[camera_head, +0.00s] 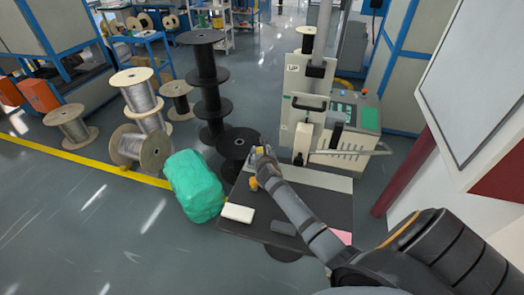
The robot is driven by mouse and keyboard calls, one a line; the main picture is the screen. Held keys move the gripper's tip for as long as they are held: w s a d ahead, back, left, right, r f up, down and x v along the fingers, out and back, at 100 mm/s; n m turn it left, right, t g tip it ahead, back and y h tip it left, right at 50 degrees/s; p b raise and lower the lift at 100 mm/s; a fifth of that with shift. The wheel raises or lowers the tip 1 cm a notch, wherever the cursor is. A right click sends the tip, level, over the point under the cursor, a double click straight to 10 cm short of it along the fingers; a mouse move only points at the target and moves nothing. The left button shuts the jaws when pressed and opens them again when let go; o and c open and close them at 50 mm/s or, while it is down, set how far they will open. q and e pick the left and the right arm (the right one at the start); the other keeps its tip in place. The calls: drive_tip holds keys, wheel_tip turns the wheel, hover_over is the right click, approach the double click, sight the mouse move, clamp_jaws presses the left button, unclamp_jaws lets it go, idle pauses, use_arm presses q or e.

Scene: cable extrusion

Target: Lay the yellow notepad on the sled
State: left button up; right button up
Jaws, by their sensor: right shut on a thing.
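My right arm reaches in from the lower right over a dark table (330,205). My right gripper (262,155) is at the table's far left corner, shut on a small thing. A bit of yellow shows at its fingers, likely the yellow notepad (260,150), but it is too small to make out its shape. I cannot tell for sure which part is the sled; a light grey strip (325,179) runs along the table's far edge, to the right of the gripper. My left gripper is not in view.
On the table are a yellow-orange object (253,184), a white block (238,213), a dark grey block (283,228) and a pink pad (341,237). A machine marked UP (307,85) stands behind. Black spools (208,85) and a green bundle (194,186) stand left.

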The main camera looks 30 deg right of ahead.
drive_tip(key=shift+f, duration=0.25)
drive_tip(key=o, duration=1.3)
drive_tip(key=shift+o, duration=0.2)
drive_tip(key=v, duration=1.2)
drive_tip(key=shift+a+f, duration=0.1)
